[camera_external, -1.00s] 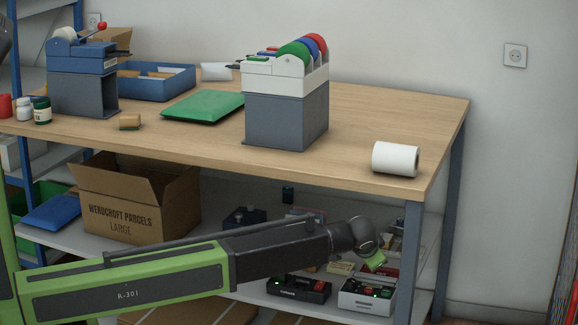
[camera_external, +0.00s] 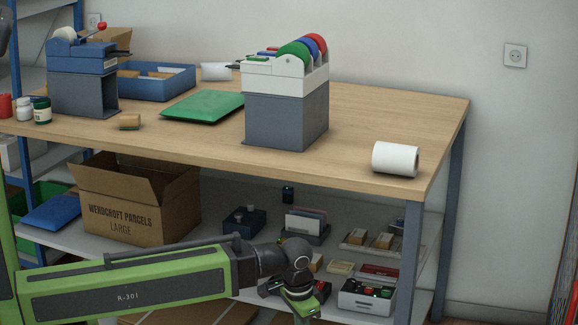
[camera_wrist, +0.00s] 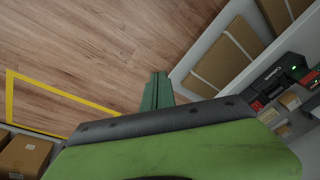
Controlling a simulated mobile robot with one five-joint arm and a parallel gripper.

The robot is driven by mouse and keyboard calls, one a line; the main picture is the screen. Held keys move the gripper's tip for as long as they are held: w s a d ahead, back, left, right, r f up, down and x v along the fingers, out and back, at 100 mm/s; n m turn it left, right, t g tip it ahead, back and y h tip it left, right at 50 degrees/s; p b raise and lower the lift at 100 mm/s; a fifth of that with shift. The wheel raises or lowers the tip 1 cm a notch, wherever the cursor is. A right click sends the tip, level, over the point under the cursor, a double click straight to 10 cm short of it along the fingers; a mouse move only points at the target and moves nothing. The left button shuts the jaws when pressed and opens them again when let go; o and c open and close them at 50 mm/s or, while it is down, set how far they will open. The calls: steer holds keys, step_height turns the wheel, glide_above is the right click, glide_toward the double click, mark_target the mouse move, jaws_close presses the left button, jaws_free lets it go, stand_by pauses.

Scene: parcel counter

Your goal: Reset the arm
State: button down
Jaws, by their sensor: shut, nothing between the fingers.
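My gripper (camera_external: 300,297) hangs at the end of my green and dark arm, in front of the lower shelf in the external view. It points downward, below the tabletop. In the wrist view the green fingers (camera_wrist: 157,92) are together with nothing between them. Below them the view shows the wooden floor.
The counter (camera_external: 350,115) holds a white paper roll (camera_external: 395,158), a tape dispenser (camera_external: 286,110) and a green mailer (camera_external: 203,106). The lower shelf carries a cardboard box (camera_external: 135,205) and a white device (camera_external: 366,295) near my gripper. Open floor (camera_wrist: 90,50) lies below.

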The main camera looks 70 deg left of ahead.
steer(key=s+d+g+h, duration=0.1)
steer(key=s+d, duration=0.1)
steer(key=s, duration=0.3)
step_height(320, 180, up, 31)
steer(key=p, duration=3.2)
steer(key=shift+d+r+m+g, duration=0.2)
steer(key=shift+d+m+g, duration=0.1)
steer(key=shift+m, duration=0.1)
steer(key=shift+s, duration=0.1)
